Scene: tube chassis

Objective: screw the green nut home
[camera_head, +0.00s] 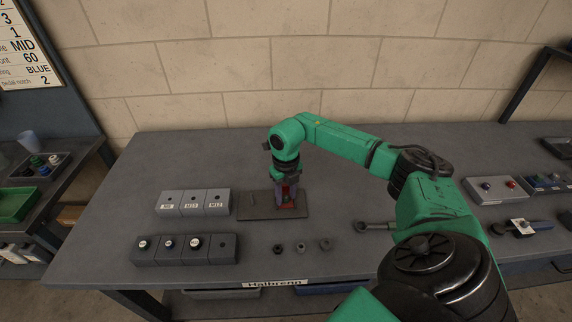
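My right gripper (286,196) points straight down over a dark flat plate (256,211) in the middle of the bench. Something red shows at its fingertips, low over the plate; the fingers and wrist hide most of it. I cannot tell whether the fingers are closed on it. A small upright pin stands on the plate's left part. I cannot make out a green nut. Three dark nut-like rings lie in front of the plate: a left one (278,248), a middle one (301,247) and a right one (326,244). My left gripper is out of view.
Grey blocks (193,203) with labels stand left of the plate. A row of dark blocks (183,250), some with white-topped knobs, stands in front of them. A wrench-like tool (370,226) lies right of the plate. My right arm covers the bench's right middle.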

